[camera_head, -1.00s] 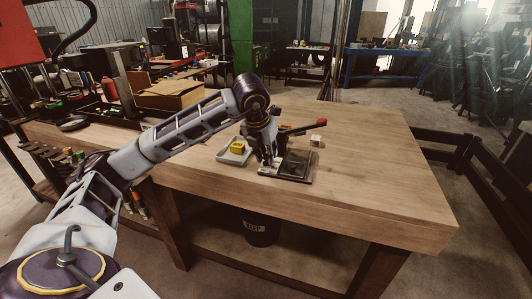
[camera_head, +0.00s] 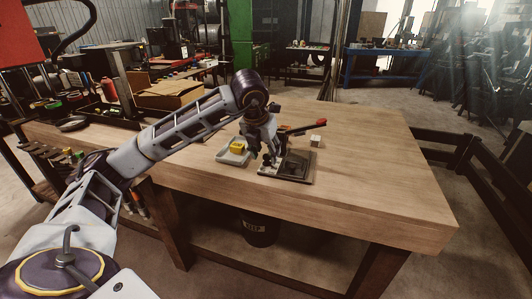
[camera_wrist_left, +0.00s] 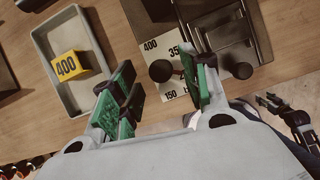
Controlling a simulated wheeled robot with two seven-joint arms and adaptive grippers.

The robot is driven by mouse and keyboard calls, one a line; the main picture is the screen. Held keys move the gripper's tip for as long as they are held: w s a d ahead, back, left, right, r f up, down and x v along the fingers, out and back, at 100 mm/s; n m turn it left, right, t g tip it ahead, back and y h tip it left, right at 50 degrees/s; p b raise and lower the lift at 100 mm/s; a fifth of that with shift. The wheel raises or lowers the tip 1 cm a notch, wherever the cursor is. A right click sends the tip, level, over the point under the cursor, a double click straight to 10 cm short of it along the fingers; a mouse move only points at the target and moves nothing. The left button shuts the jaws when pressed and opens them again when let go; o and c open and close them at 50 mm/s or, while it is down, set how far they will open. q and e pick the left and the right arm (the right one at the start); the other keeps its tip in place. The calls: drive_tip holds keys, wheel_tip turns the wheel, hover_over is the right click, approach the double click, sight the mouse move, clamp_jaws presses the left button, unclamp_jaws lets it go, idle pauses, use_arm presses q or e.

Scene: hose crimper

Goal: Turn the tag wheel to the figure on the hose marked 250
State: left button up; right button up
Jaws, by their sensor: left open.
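The tag wheel shows in the left wrist view as a dark round knob (camera_wrist_left: 160,70) over a pale plate (camera_wrist_left: 168,88) printed 400, 350 and 150; other figures are hidden. My left gripper (camera_wrist_left: 161,78) is open, with green-padded fingers either side of the knob in the picture; I see no clear contact. In the head view my left gripper (camera_head: 272,157) is low over the left side of the dark crimper (camera_head: 299,167). A yellow block marked 400 (camera_wrist_left: 67,66) sits in a grey tray (camera_wrist_left: 88,103). No hose marked 250 is readable.
A second dark knob (camera_wrist_left: 242,70) is right of the fingers. A lever with a red end (camera_head: 321,122) and a small pale block (camera_head: 316,141) are behind the crimper. The wooden bench (camera_head: 375,190) is clear to the right. A dark bin (camera_head: 259,231) stands below.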

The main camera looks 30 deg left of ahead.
use_arm(q)
drive_tip(key=v, duration=1.1)
idle(0.6)
